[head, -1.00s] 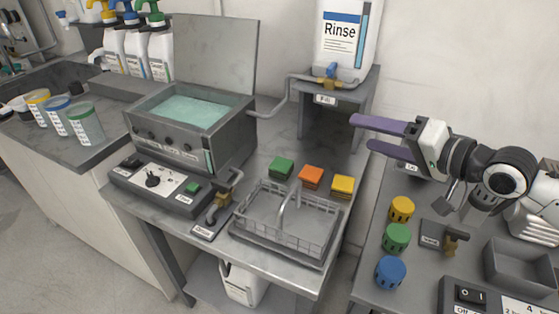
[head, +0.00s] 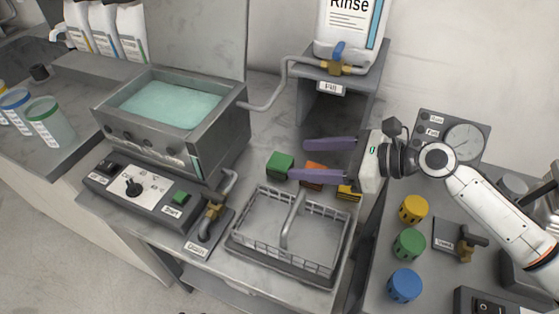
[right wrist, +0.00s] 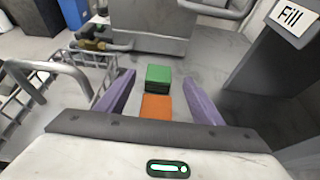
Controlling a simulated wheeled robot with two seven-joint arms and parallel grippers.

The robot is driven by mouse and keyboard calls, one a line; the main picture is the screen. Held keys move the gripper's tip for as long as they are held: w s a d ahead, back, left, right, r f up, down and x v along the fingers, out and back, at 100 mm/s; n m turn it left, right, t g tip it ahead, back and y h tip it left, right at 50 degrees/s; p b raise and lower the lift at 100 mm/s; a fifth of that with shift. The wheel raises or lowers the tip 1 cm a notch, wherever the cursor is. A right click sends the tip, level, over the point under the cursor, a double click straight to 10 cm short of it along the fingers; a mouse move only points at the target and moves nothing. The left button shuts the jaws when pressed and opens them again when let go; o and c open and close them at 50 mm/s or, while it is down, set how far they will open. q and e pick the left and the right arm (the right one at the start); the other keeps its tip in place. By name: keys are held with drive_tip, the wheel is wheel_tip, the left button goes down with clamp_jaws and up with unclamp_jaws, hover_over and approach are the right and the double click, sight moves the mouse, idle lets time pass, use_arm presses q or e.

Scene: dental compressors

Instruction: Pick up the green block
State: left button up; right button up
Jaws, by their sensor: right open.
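The green block (head: 280,165) sits on the metal bench behind the wire basket, left of an orange block (head: 313,170) and a yellow block (head: 349,192). My right gripper (head: 293,158) is open, its two purple fingers pointing left, with the near finger crossing in front of the orange block. In the right wrist view the green block (right wrist: 158,78) stands just beyond the orange block (right wrist: 157,107), and both show between the spread fingers (right wrist: 158,88). The fingertips are close to the green block but hold nothing. My left gripper is out of view.
The wire basket (head: 240,240) with its upright handle stands in front of the blocks. A tank of greenish liquid (head: 200,150) is at the left. A grey stand (head: 365,90) holding the Rinse container (head: 350,35) is behind. Yellow, green and blue knobs are at the right.

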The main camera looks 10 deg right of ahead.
sight(283, 162)
drive_tip(key=x, duration=0.3)
drive_tip(key=f+x, duration=0.1)
drive_tip(key=x, duration=0.3)
drive_tip(key=shift+b, duration=0.3)
drive_tip(key=c, duration=1.2)
